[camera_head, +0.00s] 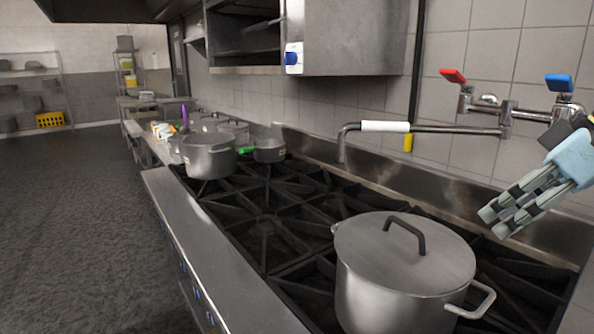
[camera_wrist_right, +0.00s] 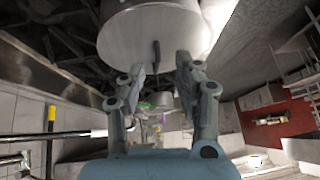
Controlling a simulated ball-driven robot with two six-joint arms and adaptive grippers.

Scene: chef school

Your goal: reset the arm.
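My right gripper (camera_head: 489,224) is in the air at the right of the head view, above the back right of the stove and beyond the lidded pot. In the right wrist view my right gripper (camera_wrist_right: 160,60) has its two fingers apart, with nothing between them. The large steel pot (camera_head: 395,300) stands on the near burners, with its lid (camera_head: 405,262) on and a dark handle on top. The pot also shows at the top of the wrist view (camera_wrist_right: 185,25), apart from the fingers. My left gripper is not in view.
A swing faucet (camera_head: 450,129) with red and blue handles is on the tiled wall, close to my right gripper. More pots (camera_head: 208,158) stand at the stove's far end. The middle burners (camera_head: 265,225) are clear. A steel cabinet (camera_head: 355,40) hangs above.

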